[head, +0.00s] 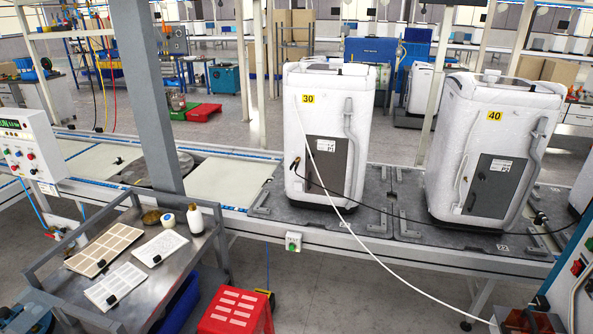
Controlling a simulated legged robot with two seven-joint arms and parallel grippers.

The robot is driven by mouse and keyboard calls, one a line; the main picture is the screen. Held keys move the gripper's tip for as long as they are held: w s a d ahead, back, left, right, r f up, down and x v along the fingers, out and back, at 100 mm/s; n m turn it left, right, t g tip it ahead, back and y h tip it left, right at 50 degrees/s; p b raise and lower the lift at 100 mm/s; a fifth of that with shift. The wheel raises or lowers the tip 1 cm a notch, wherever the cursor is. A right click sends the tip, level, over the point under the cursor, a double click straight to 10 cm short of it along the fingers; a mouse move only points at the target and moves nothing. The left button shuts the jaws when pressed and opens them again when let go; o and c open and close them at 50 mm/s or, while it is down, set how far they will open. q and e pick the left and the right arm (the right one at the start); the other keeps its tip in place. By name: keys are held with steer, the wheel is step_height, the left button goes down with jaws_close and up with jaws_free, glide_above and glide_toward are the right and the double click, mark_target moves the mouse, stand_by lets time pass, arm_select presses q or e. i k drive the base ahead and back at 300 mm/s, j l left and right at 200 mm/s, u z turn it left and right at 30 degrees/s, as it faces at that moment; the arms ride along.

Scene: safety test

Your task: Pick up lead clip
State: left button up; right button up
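A thin black lead runs from the white unit marked 30 (325,100) across to the unit marked 40 (490,130). A small dark clip-like end (295,164) shows against the left side of unit 30. Another dark end (540,219) lies near the lower right of unit 40. I cannot tell which of these is the lead clip. Neither of my grippers is in view.
The units stand on grey pallets (270,203) on a conveyor line. A metal cart (190,262) with bottles is at the lower left, beside a red stool (235,312). A white cable crosses the front. A control panel (28,150) is at left. Floor shows in front of the conveyor.

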mark_target(295, 162)
steer(key=i, duration=0.3)
steer(key=z, duration=1.75)
steer(key=u, duration=0.6)
steer(key=i+j+u, duration=0.1)
steer(key=i+u, duration=0.75)
steer(key=i+l+u, duration=0.15)
steer(key=i+u, duration=0.25)
